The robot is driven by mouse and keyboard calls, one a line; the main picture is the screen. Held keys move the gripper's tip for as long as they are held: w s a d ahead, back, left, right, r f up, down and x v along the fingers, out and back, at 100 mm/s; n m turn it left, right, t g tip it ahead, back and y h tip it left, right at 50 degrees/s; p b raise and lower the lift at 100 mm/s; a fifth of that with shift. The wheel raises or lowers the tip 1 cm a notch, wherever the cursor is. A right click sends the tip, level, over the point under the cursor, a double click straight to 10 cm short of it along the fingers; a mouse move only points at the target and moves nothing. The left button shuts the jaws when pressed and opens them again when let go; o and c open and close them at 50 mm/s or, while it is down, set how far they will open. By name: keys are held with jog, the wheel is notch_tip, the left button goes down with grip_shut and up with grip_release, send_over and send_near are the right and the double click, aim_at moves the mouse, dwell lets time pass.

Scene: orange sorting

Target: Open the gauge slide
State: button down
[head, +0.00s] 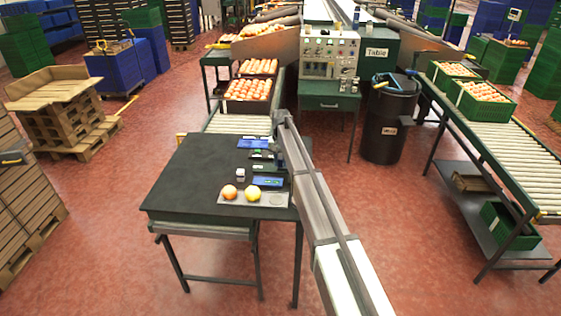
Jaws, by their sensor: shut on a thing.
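My gripper (280,164) hangs at the far end of my arm, at the right edge of the dark table. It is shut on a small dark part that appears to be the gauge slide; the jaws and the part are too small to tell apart. Beside it, to the left, is a small dark device with a green display (262,155). I cannot tell how far the slide stands open.
A blue panel (254,143) lies behind, and a blue-screened device (268,182) in front. A white cube (240,172) stands left. A grey tray (272,200) holds an orange fruit (229,192) and a yellow one (253,194). The table's left part (185,180) is clear.

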aim_at(266, 167)
dwell(0.3)
jog(key=a, duration=0.6)
jog(key=shift+a, duration=0.1)
jog(key=c, duration=1.2)
grip_release()
jog(key=shift+a, duration=0.15)
jog(key=shift+c, duration=0.2)
notch_tip(266, 167, up, 14)
